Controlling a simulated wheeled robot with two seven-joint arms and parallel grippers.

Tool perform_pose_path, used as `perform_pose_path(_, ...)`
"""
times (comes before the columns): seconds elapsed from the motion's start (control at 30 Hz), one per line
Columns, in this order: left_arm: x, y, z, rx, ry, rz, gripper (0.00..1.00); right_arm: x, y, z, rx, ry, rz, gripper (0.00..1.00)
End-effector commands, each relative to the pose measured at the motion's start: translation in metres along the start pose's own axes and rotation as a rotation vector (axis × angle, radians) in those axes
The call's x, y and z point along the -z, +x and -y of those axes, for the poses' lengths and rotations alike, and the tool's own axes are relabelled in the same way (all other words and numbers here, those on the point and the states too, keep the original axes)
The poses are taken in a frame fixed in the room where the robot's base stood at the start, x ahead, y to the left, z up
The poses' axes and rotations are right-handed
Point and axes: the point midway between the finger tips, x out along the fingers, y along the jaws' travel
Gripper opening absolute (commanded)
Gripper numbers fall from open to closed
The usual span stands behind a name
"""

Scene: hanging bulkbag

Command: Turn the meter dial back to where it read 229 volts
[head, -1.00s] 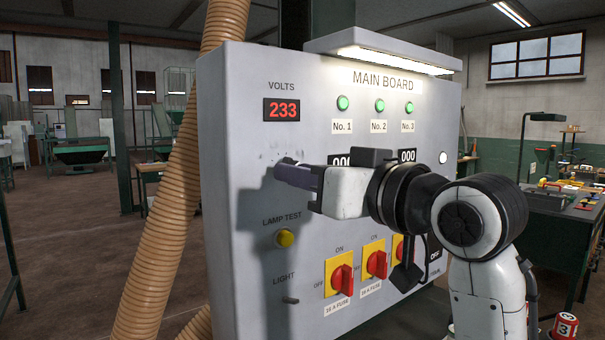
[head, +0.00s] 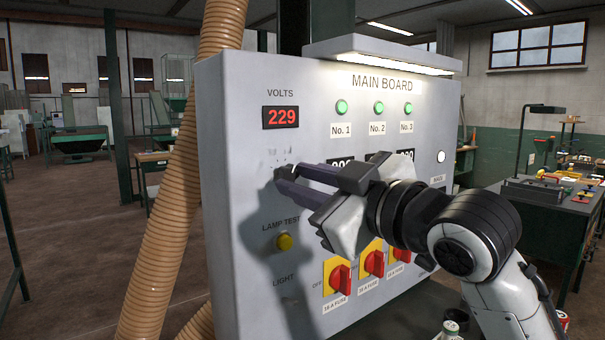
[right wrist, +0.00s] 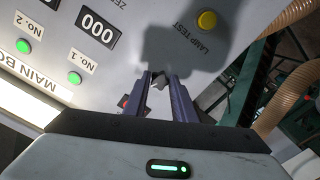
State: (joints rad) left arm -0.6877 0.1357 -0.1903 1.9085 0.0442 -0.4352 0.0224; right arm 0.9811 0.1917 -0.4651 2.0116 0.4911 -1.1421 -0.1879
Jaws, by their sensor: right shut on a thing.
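The grey main board (head: 225,220) carries a red VOLTS display (head: 281,117) that reads 229. Below it is the small dark meter dial (head: 286,171), mostly hidden by my fingers and their shadow. My right gripper (head: 284,182) reaches in from the right and is shut on the dial, with its wrist rolled and its fingers tilted. In the right wrist view, the fingers (right wrist: 159,80) close around the small dial knob. My left gripper is not in view.
Green lamps (head: 342,107) sit above, and counters are partly hidden behind my gripper. A yellow lamp test button (head: 284,241) and red rotary switches (head: 341,279) are below. A ribbed tan hose (head: 160,245) runs along the board's left side.

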Motion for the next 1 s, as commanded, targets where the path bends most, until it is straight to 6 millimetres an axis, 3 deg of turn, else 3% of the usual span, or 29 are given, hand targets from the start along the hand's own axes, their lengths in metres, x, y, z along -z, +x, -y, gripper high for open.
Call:
perform_pose_path(0.7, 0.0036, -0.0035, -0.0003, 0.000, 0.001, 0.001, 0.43, -0.0004, 0.0000, 0.0004, 0.001, -0.081, 0.001, 0.02)
perform_pose_path(0.73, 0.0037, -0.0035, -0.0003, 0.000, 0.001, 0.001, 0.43, -0.0004, 0.0000, 0.0004, 0.001, -0.081, 0.001, 0.29)
perform_pose_path(0.8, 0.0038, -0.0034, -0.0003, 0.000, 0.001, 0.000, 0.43, -0.0003, 0.0000, 0.0003, 0.001, -0.081, 0.001, 0.41)
perform_pose_path(1.0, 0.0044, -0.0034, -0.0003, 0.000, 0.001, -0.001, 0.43, -0.0001, 0.0000, 0.0000, 0.000, -0.081, 0.000, 0.43)
